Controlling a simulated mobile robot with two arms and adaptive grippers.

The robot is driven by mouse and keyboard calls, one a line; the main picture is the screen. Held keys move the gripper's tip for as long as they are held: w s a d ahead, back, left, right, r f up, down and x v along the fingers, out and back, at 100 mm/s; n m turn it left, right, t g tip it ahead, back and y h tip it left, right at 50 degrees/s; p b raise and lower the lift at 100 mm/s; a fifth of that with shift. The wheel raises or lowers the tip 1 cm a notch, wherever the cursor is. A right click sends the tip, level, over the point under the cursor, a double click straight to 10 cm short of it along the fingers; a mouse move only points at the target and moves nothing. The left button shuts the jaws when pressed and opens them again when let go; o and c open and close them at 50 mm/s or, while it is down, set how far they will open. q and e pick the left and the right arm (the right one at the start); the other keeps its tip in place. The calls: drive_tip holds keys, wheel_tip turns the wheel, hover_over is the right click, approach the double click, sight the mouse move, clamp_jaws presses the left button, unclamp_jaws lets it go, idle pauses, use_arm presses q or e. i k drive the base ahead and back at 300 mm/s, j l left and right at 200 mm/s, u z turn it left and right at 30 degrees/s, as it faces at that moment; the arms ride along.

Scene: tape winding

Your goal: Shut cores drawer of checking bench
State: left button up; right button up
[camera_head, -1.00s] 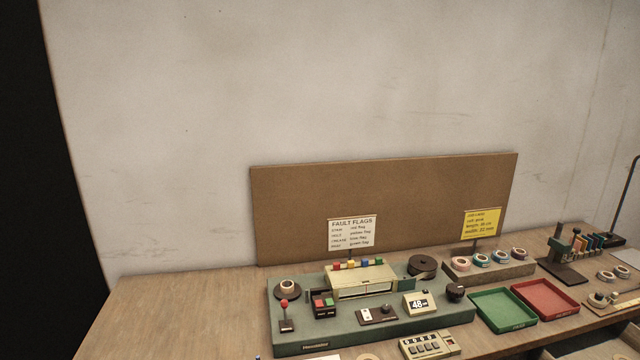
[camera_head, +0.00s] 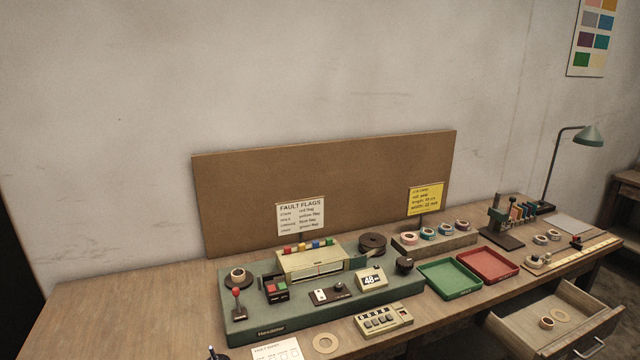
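An open wooden drawer (camera_head: 528,306) sticks out from the front of the checking bench (camera_head: 120,297) at the lower right. A tape core (camera_head: 547,323) and a flat ring (camera_head: 561,315) lie inside it. Its metal handle (camera_head: 590,348) is on the drawer's front, near the bottom edge of the picture. I see no label on the drawer in this view. Neither of my grippers shows.
A green machine (camera_head: 330,305), a counter box (camera_head: 383,319), a green tray (camera_head: 450,279) and a red tray (camera_head: 487,264) stand on the bench. A lamp (camera_head: 588,136) stands at the far right. Floor shows right of the drawer.

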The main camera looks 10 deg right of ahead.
sight(513, 323)
drive_tip(key=z, duration=1.9)
